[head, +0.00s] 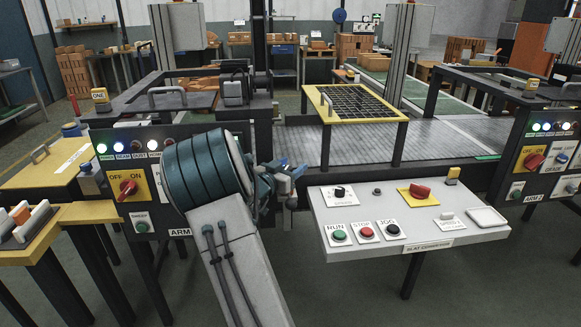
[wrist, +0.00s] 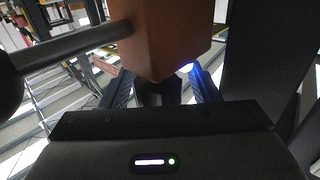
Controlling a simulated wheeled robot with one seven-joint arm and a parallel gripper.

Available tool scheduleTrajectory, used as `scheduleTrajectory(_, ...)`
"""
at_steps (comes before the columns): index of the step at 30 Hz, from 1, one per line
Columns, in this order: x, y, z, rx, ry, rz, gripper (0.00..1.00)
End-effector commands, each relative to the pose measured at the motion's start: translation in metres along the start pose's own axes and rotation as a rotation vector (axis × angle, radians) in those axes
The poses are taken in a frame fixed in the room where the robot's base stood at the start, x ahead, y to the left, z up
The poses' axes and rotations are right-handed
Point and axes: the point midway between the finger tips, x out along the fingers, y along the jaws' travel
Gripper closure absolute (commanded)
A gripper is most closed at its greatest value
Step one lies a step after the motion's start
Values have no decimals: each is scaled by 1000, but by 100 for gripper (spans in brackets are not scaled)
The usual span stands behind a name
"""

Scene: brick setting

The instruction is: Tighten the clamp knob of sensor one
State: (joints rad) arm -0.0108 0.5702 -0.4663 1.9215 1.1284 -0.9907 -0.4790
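My gripper (head: 287,180) is in the middle of the head view, left of the slat conveyor panel and in front of the conveyor frame. In the wrist view its two blue fingers stand apart, with a dark part between them that I cannot identify. An orange-brown block (wrist: 165,38) hangs close before the camera and hides part of the fingertips. A dark rod (wrist: 75,47) runs left from this block to a dark rounded end (wrist: 8,85). I cannot tell for sure whether these belong to sensor one and its clamp knob. Contact with the fingers is unclear.
The slat conveyor panel (head: 480,236) with buttons stands right of my gripper. A yellow-framed grille (head: 362,104) covers part of the conveyor (head: 310,145). A control panel (head: 107,165) with lamps stands left, partly behind my arm. Open floor lies in front.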

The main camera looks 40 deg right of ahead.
Motion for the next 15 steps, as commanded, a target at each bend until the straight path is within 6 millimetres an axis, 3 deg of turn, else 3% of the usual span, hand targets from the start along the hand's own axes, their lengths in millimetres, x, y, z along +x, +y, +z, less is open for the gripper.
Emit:
scheduleTrajectory(8,-11,0,0,0,-1,-1,45)
scheduleTrajectory(15,-62,-1,0,0,-2,-6,45)
